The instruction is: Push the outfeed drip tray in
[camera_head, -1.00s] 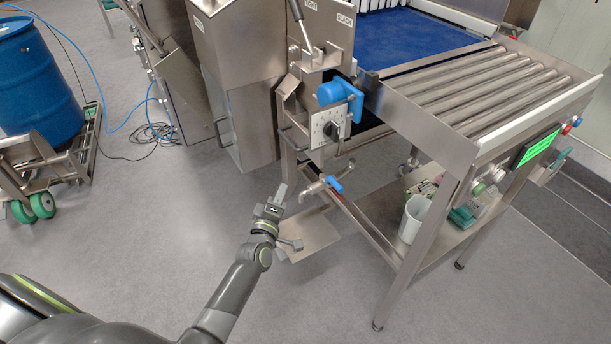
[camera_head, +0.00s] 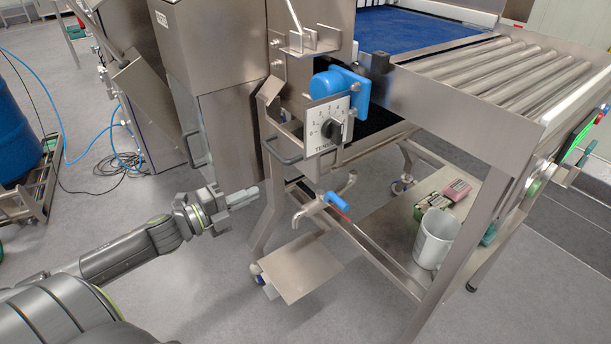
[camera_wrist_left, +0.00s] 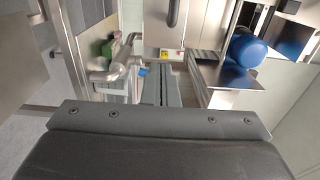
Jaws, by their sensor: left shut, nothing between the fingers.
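A steel front with a dark bar handle (camera_head: 284,151) sits under the belt's end, left of the tension dial; it looks like the outfeed drip tray (camera_head: 293,129), though how far it stands out I cannot tell. The handle also shows at the top of the left wrist view (camera_wrist_left: 173,13). My left gripper (camera_head: 251,194) is shut and empty, its fingers pointing right, below and left of the handle and apart from it. In the left wrist view its fingers (camera_wrist_left: 162,80) are together. My right gripper is out of view.
A tap with a blue lever (camera_head: 337,204) and a low flat steel plate (camera_head: 302,268) lie right of my gripper. A blue knob (camera_head: 326,84) and dial (camera_head: 327,128) sit above. A white cup (camera_head: 434,240) stands on the lower shelf.

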